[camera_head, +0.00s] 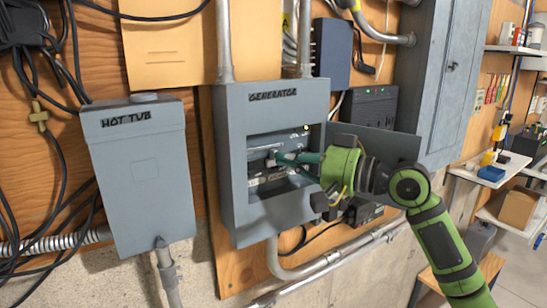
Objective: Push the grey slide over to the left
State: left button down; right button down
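The grey box marked GENERATOR (234,150) is on the wooden board at the middle, with its cover swung open to the right. Inside its opening is a dark panel with rows of breakers (262,180). A small light grey piece, apparently the grey slide (270,153), shows at the upper row. My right gripper (279,159) reaches in from the right, its teal fingertips at the right side of this piece. They look close to touching it, but I cannot tell contact. The fingers overlap, so their opening is unclear. My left gripper is out of view.
The open cover (385,143) stands out behind my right wrist. A closed HOT TUB box (140,180) is to the left, with black cables (62,165) beyond it. Conduits run above and below. A tall grey cabinet (436,80) and shelves (510,160) are at the right.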

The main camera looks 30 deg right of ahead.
jog(key=shift+s+a+p, duration=0.1)
jog(key=shift+a+p, duration=0.2)
jog(key=shift+a, duration=0.55)
dwell(0.5)
jog(key=shift+d, duration=0.25)
dwell(0.3)
jog(key=s+b, duration=0.4)
jog(key=s, duration=0.3)
jog(key=shift+d, duration=0.25)
dwell(0.3)
dwell(0.4)
